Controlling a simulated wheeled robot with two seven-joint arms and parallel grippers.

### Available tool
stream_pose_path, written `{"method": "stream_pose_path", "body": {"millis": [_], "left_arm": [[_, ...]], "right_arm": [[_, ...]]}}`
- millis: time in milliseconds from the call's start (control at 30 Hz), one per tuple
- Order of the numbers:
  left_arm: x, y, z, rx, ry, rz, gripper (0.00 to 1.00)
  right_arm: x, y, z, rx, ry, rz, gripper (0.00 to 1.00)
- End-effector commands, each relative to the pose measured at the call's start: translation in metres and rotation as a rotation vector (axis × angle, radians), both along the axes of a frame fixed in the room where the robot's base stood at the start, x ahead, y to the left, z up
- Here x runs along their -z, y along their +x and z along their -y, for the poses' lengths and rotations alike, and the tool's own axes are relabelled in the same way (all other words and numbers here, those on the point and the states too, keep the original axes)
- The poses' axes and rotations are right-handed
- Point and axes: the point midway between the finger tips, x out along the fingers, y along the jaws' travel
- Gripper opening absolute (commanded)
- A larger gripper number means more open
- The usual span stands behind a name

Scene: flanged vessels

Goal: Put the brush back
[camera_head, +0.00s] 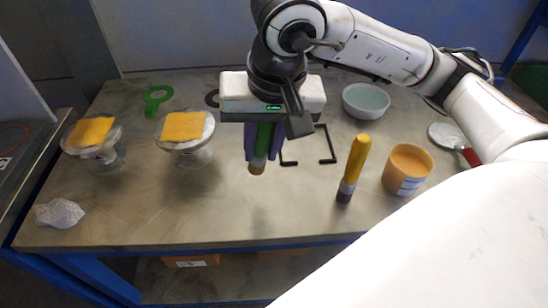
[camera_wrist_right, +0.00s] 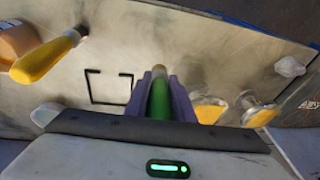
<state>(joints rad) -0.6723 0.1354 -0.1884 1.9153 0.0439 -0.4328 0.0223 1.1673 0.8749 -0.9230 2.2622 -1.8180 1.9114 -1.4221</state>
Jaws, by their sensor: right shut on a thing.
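My right gripper (camera_head: 262,150) is shut on a green brush (camera_head: 257,167) with a pale tan end pointing down. The brush hangs above the table, between the purple fingers. In the right wrist view the green brush (camera_wrist_right: 160,98) lies between the two purple fingers, with its tan end facing away from the wrist. A black angular frame (camera_head: 327,145) lies on the table just right of the held brush; part of it is hidden behind the gripper. My left gripper is not in view.
A yellow-handled tool (camera_head: 355,160) with a dark end and an orange tub (camera_head: 407,168) are at the right. A pale bowl (camera_head: 366,101) is behind. Two glass stands with yellow pads (camera_head: 183,127) and bubble wrap (camera_head: 59,213) are at the left. The front middle is clear.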

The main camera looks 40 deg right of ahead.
Motion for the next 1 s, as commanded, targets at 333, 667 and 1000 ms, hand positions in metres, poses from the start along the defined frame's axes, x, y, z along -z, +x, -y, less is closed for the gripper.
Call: {"method": "stream_pose_path", "body": {"millis": [333,667,1000], "left_arm": [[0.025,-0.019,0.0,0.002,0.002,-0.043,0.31],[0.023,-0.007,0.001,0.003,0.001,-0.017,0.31],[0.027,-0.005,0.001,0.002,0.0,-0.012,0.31]], "right_arm": [[-0.016,-0.006,0.01,0.89,0.071,-0.148,0.0],[-0.026,-0.011,0.016,1.348,0.165,-0.205,0.0],[0.026,-0.013,0.016,1.372,0.169,-0.209,0.0]]}}
